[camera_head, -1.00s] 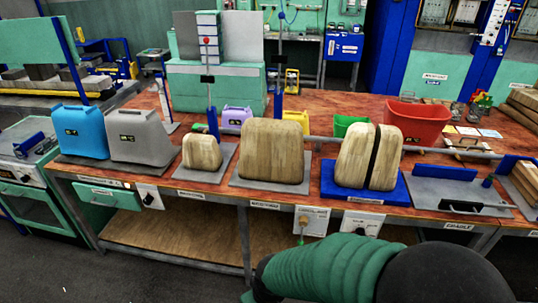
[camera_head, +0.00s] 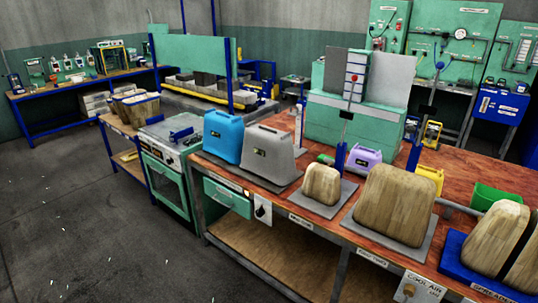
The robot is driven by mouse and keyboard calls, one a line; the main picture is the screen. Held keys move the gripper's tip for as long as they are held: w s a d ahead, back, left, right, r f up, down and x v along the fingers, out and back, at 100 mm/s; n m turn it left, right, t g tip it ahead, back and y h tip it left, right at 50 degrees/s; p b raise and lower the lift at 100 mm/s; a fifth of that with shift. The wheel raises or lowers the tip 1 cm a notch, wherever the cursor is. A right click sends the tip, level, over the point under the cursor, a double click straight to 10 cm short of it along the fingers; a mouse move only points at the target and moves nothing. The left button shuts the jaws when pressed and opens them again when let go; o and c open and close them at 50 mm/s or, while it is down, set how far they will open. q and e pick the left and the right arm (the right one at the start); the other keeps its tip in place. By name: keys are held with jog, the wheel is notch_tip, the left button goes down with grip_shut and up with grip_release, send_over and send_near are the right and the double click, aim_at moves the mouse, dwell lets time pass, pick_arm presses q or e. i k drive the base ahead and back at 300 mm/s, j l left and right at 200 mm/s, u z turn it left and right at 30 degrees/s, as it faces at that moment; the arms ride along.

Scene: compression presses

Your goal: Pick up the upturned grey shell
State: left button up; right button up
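A grey shell (camera_head: 268,150) stands on a dark grey plate (camera_head: 238,171) at the left end of the wooden-topped workbench. Neither of my grippers is in view, and nothing is seen touching the shell.
Wooden blocks (camera_head: 322,184) (camera_head: 394,204) stand on plates to the right of the shell. A purple container (camera_head: 364,157) is behind them. A green oven-like unit (camera_head: 166,165) adjoins the bench's left end. The grey floor (camera_head: 90,230) at left is open.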

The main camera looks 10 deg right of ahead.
aim_at(268, 152)
jog(key=i+j+z, duration=0.25)
jog(key=i+j, duration=0.2)
jog(key=i, duration=0.2)
jog(key=i+j+z, duration=0.25)
jog(key=i+j, duration=0.3)
jog(key=i, duration=0.1)
